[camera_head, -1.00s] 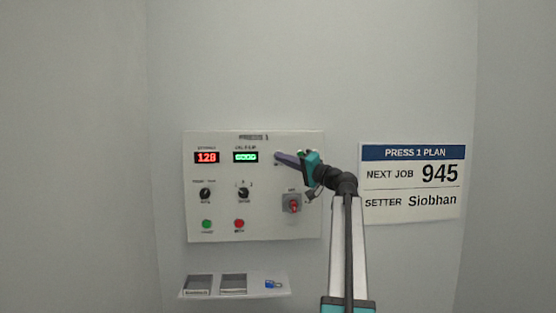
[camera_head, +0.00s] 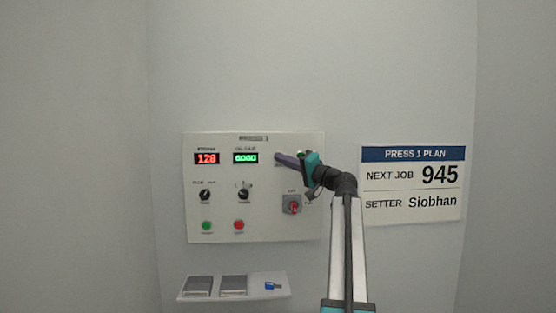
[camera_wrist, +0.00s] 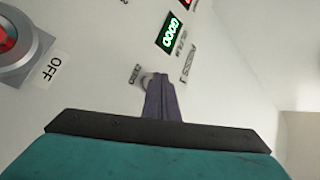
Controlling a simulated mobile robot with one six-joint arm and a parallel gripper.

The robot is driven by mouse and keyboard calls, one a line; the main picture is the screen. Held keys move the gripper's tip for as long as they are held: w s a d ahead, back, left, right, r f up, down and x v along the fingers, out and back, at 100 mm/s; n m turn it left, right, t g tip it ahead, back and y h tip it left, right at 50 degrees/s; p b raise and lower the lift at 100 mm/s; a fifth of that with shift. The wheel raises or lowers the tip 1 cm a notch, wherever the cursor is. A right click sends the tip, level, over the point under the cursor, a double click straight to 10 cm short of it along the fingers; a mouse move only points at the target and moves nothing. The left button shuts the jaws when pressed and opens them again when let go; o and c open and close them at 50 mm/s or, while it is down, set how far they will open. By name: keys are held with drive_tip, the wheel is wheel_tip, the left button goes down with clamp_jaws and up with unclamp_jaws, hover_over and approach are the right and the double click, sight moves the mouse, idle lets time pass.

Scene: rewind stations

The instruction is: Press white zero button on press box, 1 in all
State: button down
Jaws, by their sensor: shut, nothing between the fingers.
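The press box (camera_head: 255,222) is a white panel on the wall in the head view. Its green display (camera_head: 245,158) reads 0000, and it also shows in the wrist view (camera_wrist: 170,32). The white zero button (camera_wrist: 146,82) shows only partly in the wrist view, beside and behind my fingertips. My gripper (camera_head: 279,157) is shut and empty, its tips at the button by the panel's upper right. The fingers (camera_wrist: 156,80) hide most of the button, and I cannot tell whether they touch it.
A red display (camera_head: 206,158) reads 128. Below are two black knobs, a green button (camera_head: 207,225), a red button (camera_head: 239,225) and a red rotary switch (camera_head: 293,207). A shelf (camera_head: 255,292) holds two grey trays and a blue item. A plan sign (camera_head: 413,184) hangs at right.

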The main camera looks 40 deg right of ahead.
drive_tip(key=shift+w+d, duration=0.1)
drive_tip(key=shift+d, duration=0.05)
idle(0.5)
drive_tip(key=shift+s+a+b, duration=0.45)
drive_tip(key=shift+s+a, duration=0.05)
drive_tip(key=shift+s, duration=0.1)
idle(0.4)
drive_tip(key=s+a, duration=0.3)
drive_tip(key=shift+s+a+b, duration=0.15)
drive_tip(key=shift+s+b, duration=0.2)
drive_tip(key=shift+s, duration=0.05)
idle(0.3)
idle(0.8)
